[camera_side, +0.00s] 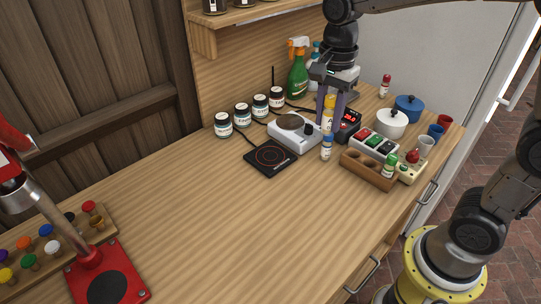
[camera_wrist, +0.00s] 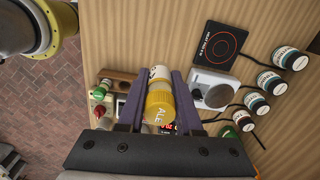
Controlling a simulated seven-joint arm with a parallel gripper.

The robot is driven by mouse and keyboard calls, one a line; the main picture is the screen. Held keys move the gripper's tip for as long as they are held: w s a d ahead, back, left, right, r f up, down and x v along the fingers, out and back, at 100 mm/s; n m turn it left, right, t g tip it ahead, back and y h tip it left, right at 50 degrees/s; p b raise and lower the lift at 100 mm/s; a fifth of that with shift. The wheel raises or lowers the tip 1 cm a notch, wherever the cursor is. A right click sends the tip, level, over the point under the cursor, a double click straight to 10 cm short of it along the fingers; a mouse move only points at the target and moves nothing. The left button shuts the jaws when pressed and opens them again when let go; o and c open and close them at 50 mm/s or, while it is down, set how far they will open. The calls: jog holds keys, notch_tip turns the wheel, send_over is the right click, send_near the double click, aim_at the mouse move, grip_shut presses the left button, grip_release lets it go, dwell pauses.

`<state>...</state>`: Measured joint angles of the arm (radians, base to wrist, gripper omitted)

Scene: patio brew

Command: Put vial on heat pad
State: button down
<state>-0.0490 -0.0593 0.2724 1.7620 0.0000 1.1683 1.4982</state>
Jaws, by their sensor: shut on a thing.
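A vial with a yellow cap (camera_side: 329,101) is held upright between the fingers of my gripper (camera_side: 331,108). In the wrist view the vial (camera_wrist: 158,102) shows "ALE" on its yellow cap, between the two purple fingers of my gripper (camera_wrist: 156,100). It appears raised above the table. The heat pad (camera_side: 270,157) is a flat black square with a red ring, lying bare on the table to the left of my gripper. In the wrist view the heat pad (camera_wrist: 221,45) is at the upper right, apart from the vial.
A white device with a round plate (camera_side: 293,124) stands between vial and pad. A blue-capped vial (camera_side: 327,148) stands in front of my gripper. A wooden rack (camera_side: 367,171) is to the right. Several dark-lidded jars (camera_side: 242,115) line the back.

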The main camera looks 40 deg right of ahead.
notch_tip(320, 180, down, 3)
jog(key=w+a, duration=0.1)
jog(key=w, duration=0.1)
send_over(270, 156)
jog(key=f, duration=0.8)
jog(key=shift+s+f, duration=0.2)
jog(key=shift+s, duration=0.05)
jog(key=shift+w+f, duration=0.15)
jog(key=shift+f, duration=0.05)
jog(key=shift+w+f, duration=0.1)
jog(key=shift+f, duration=1.5)
jog(key=shift+f, duration=0.2)
jog(key=c, duration=0.6)
grip_release()
jog(key=shift+r, duration=0.1)
